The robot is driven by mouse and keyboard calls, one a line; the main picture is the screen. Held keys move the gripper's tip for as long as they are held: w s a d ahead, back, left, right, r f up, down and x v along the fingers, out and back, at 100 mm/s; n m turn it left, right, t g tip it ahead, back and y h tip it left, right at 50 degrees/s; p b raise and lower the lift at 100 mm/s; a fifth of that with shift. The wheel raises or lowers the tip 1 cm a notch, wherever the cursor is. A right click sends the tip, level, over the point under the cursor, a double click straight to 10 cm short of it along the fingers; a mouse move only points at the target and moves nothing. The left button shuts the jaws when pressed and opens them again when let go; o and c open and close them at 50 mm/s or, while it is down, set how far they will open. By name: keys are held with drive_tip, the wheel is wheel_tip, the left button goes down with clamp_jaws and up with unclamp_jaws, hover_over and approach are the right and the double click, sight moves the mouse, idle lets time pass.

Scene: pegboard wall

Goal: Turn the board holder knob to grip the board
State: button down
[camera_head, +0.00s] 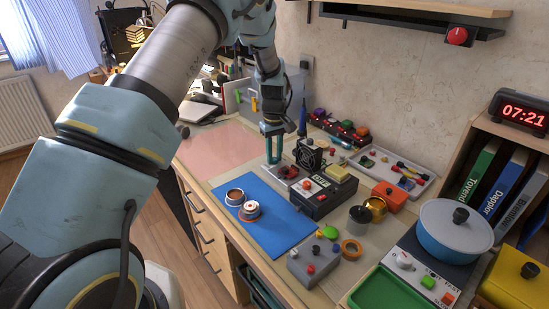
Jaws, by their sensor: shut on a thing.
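My gripper (274,160) points down at the far middle of the workbench, with its two teal fingers a small gap apart. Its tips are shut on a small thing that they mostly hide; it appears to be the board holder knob. A low dark red and black item (288,172), which may be part of the board holder, sits right beside the fingertips. The board and the holder's jaws are too small and too hidden to make out.
A blue mat (275,235) bears two round copper-and-white parts (242,203). A black device (322,196) and a small black fan (309,153) stand close right of my gripper. A pink mat (215,148) on the left is clear. A blue pot (455,232) stands at right.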

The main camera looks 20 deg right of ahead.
drive_tip(key=m+b, duration=0.1)
drive_tip(key=m, duration=0.3)
drive_tip(key=shift+m, duration=0.3)
drive_tip(key=m, duration=0.4)
drive_tip(key=shift+m+b, duration=0.3)
drive_tip(key=m, duration=0.4)
drive_tip(key=shift+m, duration=2)
drive_tip(key=c, duration=0.7)
unclamp_jaws()
drive_tip(key=shift+o, duration=0.2)
